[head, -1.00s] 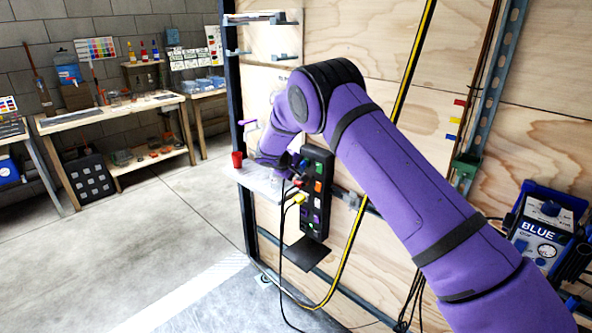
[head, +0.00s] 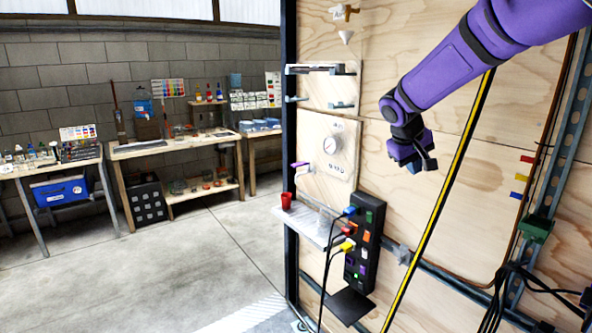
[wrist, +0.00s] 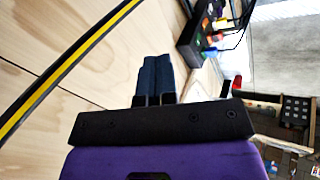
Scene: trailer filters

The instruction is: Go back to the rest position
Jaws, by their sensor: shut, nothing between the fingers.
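My gripper (head: 421,166) hangs in front of the plywood wall (head: 400,42) at the upper right of the head view, at the end of my purple arm. In the wrist view its two dark blue fingers (wrist: 155,78) lie side by side, shut, with nothing between them. The gripper is apart from the black power strip (head: 366,243), which is below and to its left in the head view. Blue, red and yellow plugs sit at the strip. The strip also shows at the top of the wrist view (wrist: 200,38).
A small white shelf (head: 306,222) with a red cup (head: 286,200) juts out left of the strip. A yellow-black cable (head: 440,204) runs down the wall. Workbenches (head: 172,147) stand at the back left. The concrete floor (head: 190,250) is open.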

